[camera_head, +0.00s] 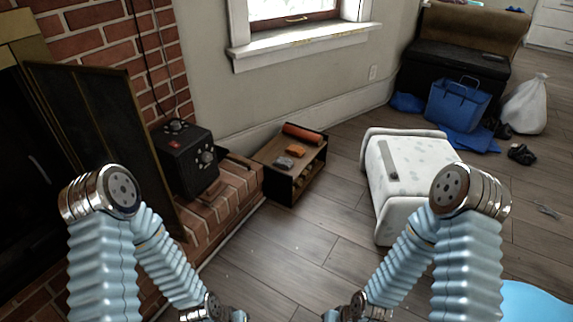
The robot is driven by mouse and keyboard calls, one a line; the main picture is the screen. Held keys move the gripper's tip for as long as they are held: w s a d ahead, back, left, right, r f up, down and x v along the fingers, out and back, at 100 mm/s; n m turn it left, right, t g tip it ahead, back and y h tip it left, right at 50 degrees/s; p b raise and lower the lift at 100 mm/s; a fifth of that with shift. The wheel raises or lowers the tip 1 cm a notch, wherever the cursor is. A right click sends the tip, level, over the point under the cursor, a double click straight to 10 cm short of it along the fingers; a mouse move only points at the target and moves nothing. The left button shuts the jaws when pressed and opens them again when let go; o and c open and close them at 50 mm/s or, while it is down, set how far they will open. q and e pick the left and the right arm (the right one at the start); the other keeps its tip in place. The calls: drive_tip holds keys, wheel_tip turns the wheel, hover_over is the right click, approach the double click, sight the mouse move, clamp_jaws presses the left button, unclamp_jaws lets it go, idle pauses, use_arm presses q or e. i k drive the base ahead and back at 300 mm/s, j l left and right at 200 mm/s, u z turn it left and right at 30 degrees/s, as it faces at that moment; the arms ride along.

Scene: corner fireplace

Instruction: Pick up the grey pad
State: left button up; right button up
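A small flat grey piece (284,162), which looks like the grey pad, lies on top of the low wooden shelf unit (297,187). It is near the front left edge of the top, just in front of an orange block (295,150). An orange-brown roll (304,134) lies along the back of the same top. My two arms reach down to the bottom edge of the picture, left and right of the middle. Both grippers are below the picture, so I cannot see their fingers. Nothing touches the grey piece except the shelf top and perhaps the block.
A brick hearth (225,200) with a black box-like device (186,160) stands left of the shelf. A white patterned ottoman (420,165) with a grey strip (388,160) on it stands to the right. Wood floor (300,250) lies clear between them. A blue bag (458,104) is farther back.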

sight(285, 164)
drive_tip(key=u, duration=2.65)
drive_tip(key=z, duration=2.65)
drive_tip(key=i+z, duration=0.2)
drive_tip(key=i, duration=0.95)
drive_tip(key=i+z, duration=0.2)
drive_tip(key=i, duration=0.95)
